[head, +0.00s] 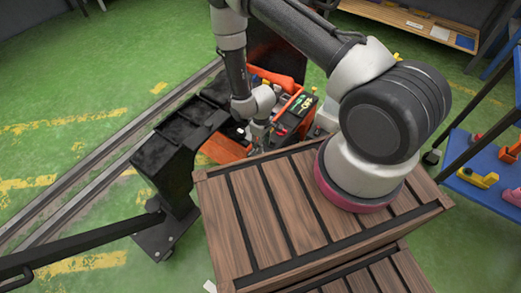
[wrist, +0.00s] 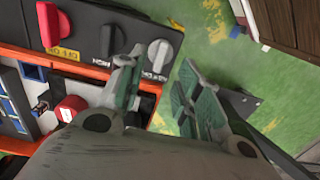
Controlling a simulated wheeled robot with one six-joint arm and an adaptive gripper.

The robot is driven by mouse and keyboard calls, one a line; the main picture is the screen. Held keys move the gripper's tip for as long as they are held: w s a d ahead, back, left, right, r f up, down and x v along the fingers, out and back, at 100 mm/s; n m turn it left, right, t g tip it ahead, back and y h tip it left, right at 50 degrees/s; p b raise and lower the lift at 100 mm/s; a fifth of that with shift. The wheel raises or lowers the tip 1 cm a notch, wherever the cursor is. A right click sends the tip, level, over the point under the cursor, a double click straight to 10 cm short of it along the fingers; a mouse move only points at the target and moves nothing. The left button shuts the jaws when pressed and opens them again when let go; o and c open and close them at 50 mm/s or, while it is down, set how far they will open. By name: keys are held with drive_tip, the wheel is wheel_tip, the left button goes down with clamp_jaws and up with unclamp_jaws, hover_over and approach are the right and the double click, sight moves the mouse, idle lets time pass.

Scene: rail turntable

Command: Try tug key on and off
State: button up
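I cannot tell for sure which is the key. In the head view the panel (head: 297,108) sits on the orange tug (head: 226,147). My gripper (wrist: 158,90) is open and empty, its left finger over the panel's edge near the pale knob and its right finger over the floor. It also shows in the head view (head: 258,138), low beside the panel and partly hidden.
An orange rail (wrist: 80,70) borders the panel, with a red round part (wrist: 70,108) beyond it. A dark frame (head: 180,150) stands left of the tug. A wooden crate top (head: 255,215) lies in front. Blue shelves (head: 485,180) stand at the right.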

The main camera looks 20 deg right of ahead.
wheel_tip(320, 180, down, 5)
drive_tip(key=shift+s+f, duration=0.1)
drive_tip(key=shift+f, duration=0.55)
clamp_jaws()
